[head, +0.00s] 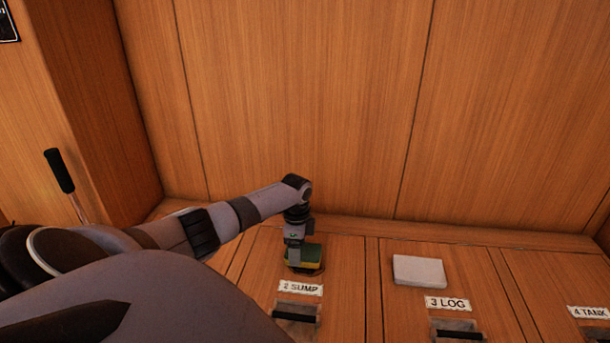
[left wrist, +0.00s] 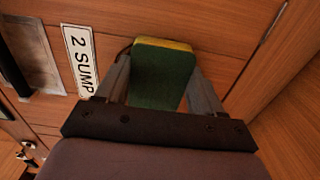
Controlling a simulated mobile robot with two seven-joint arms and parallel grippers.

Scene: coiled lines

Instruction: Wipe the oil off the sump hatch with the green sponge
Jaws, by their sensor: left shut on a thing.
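The green sponge (head: 312,256) has a yellow layer and is in my left gripper (head: 303,262), over the hatch labelled 2 SUMP (head: 268,262). In the left wrist view the sponge (left wrist: 160,78) sits between the two fingers of my left gripper (left wrist: 160,85), which are shut on its sides. The yellow face is at the far side, towards the hatch surface. A dark edge shows beside and below the sponge, perhaps oil; most of any oil is hidden by the sponge and gripper. I cannot tell whether the sponge touches the wood. My right gripper is not in view.
The sump label (head: 300,288) and a recessed handle (head: 296,313) lie in front of the sponge. To the right, a white block (head: 419,271) lies on the 3 LOG hatch (head: 400,313). A wooden wall (head: 300,110) rises behind. A black-gripped lever (head: 60,172) stands at left.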

